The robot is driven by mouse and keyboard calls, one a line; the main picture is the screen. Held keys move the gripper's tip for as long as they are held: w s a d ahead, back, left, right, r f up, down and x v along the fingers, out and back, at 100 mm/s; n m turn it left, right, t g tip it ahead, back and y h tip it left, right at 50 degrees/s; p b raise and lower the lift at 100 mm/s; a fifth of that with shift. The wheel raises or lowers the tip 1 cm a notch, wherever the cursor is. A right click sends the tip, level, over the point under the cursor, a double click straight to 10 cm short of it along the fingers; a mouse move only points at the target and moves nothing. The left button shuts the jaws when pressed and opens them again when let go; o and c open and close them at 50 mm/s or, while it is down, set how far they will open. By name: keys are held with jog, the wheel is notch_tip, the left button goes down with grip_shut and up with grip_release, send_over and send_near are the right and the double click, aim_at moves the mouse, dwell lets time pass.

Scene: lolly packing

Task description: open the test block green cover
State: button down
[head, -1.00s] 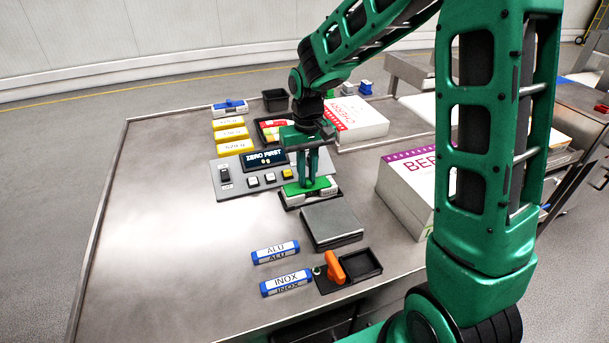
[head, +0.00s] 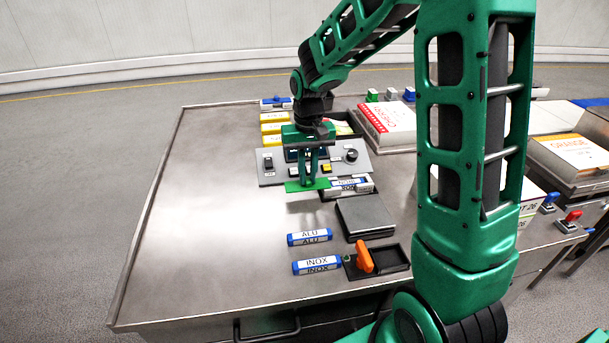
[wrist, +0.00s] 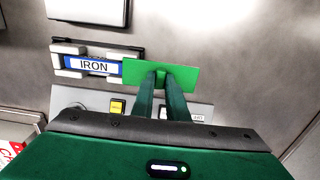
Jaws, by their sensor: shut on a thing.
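The green cover (head: 293,187) is a flat plate held in my gripper (head: 308,178), whose fingers point down in the head view. The cover lies to the left of the test block (head: 354,186), close to its end. The block's white and blue label is uncovered. In the wrist view the label reads IRON (wrist: 92,66), and the block sits in a dark tray. The green cover (wrist: 183,76) there extends to the right of the block, and my fingertips (wrist: 162,72) are shut on a small raised grip at its middle. Whether the cover touches the block or table is unclear.
A grey control panel (head: 270,170) with knobs and buttons stands right behind the gripper. A dark square plate (head: 366,217), ALU (head: 310,237) and INOX (head: 317,265) blocks, and an orange handle (head: 364,256) lie nearer. The table's left side is bare.

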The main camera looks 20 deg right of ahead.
aim_at(307, 179)
jog(key=c, duration=1.7)
grip_release()
jog(key=shift+r, duration=0.1)
notch_tip(307, 179, up, 10)
jog(key=shift+w+r, duration=0.1)
jog(key=shift+r, duration=0.15)
